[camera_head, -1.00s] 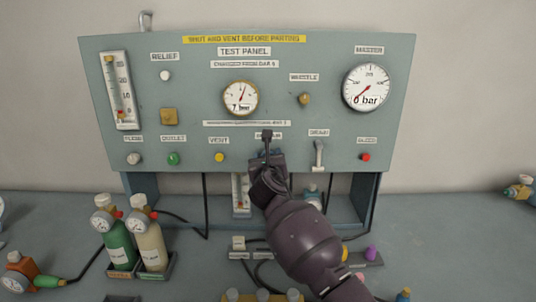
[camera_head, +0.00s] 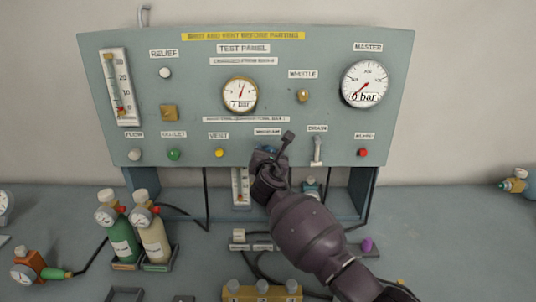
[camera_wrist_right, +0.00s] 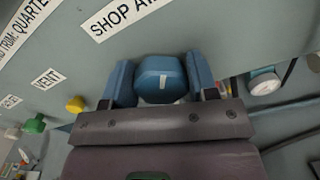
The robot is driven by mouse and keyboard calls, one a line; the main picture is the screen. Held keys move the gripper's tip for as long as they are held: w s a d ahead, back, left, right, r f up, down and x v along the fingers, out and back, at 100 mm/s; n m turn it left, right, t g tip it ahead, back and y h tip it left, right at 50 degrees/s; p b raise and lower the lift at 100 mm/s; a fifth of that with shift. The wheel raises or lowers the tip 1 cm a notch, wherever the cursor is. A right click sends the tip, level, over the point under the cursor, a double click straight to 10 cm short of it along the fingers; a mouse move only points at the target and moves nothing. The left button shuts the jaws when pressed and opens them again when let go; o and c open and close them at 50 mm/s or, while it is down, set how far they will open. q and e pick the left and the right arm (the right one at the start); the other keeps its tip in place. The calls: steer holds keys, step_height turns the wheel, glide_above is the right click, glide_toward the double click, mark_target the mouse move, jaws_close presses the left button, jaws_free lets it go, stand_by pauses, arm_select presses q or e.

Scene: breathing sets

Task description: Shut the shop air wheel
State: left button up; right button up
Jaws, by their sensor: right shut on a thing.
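The shop air wheel (camera_wrist_right: 161,80) is a blue knob with a white mark on its face, under a label that begins "SHOP AI" (camera_wrist_right: 118,14). In the wrist view my right gripper (camera_wrist_right: 160,90) has one blue finger on each side of it and is shut on it. In the head view my right gripper (camera_head: 266,153) is at the lower middle of the grey-green test panel (camera_head: 330,80), and it mostly hides the wheel. My left gripper is not in view.
The vent knob (camera_head: 219,153) is yellow, left of my gripper; the drain lever (camera_head: 317,152) is close on its right. The middle gauge (camera_head: 240,95) reads 7 bar and the master gauge (camera_head: 365,84) 0 bar. Green (camera_head: 119,236) and cream (camera_head: 152,236) bottles stand at lower left.

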steer(key=shift+m, duration=0.3)
steer(key=o, duration=0.9)
steer(key=shift+s, duration=0.1)
steer(key=s, duration=1)
steer(key=shift+s, duration=0.35)
